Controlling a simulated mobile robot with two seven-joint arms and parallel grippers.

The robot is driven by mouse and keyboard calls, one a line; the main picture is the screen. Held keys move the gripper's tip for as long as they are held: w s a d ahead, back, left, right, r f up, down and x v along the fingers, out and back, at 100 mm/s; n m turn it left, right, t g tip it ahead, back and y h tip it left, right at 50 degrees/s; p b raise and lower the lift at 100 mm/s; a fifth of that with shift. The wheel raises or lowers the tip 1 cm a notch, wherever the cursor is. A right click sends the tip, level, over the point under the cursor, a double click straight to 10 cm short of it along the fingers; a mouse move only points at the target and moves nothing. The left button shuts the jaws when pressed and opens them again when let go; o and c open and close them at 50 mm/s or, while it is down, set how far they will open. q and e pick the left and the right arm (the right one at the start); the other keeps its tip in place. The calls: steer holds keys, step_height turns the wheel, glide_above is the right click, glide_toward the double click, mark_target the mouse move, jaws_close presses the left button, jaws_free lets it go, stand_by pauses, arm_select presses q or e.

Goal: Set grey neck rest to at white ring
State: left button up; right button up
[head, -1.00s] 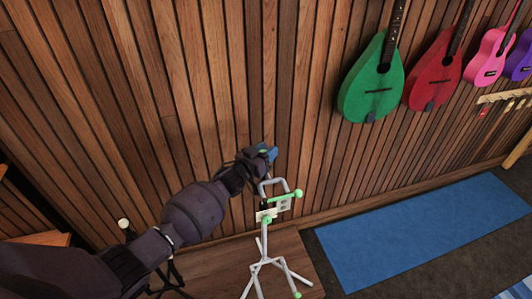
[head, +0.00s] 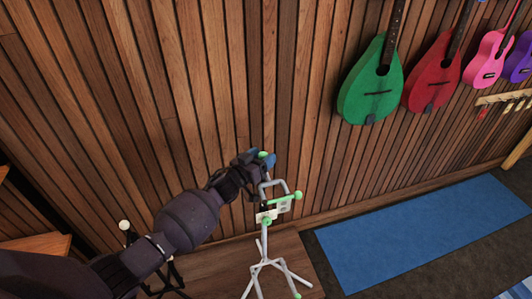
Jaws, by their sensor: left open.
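A grey stand (head: 264,245) with green end caps stands upright on the wooden platform. Its grey neck rest (head: 279,183) is the bent tube fork at the top, with a green cap at its right end and another green tip by my gripper. A small pale plate (head: 285,204) with marks sits just below the fork. I cannot make out a distinct white ring at this size. My left gripper (head: 266,160) has blue fingertips and is open at the upper left of the neck rest, close around or beside its green tip. My arm hides part of this area. My right gripper is not in view.
A slatted wood wall rises close behind the stand. Green (head: 371,82) and red (head: 433,75) instruments hang at the upper right. A blue mat (head: 420,235) lies on the floor to the right. A dark stand (head: 170,275) stands left, partly behind my arm.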

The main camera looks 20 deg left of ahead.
arm_select(q)
steer(key=p+v, duration=0.1)
steer(key=v, duration=0.7)
steer(key=shift+s, duration=0.2)
steer(key=shift+a, duration=0.1)
steer(key=s+a+f+g+y, duration=0.1)
steer(key=s+f+y, duration=0.1)
steer(key=s, duration=0.8)
steer(key=s+a+f+g+y, duration=0.1)
steer(key=s+f, duration=0.3)
steer(key=s, duration=0.6)
steer(key=s+a+f+n+g+y, duration=0.1)
steer(key=s+a+f+g+y, duration=0.1)
steer(key=s, duration=0.8)
steer(key=shift+f+g+y, duration=0.7)
steer(key=shift+f+y, duration=0.25)
steer(key=shift+y, duration=0.05)
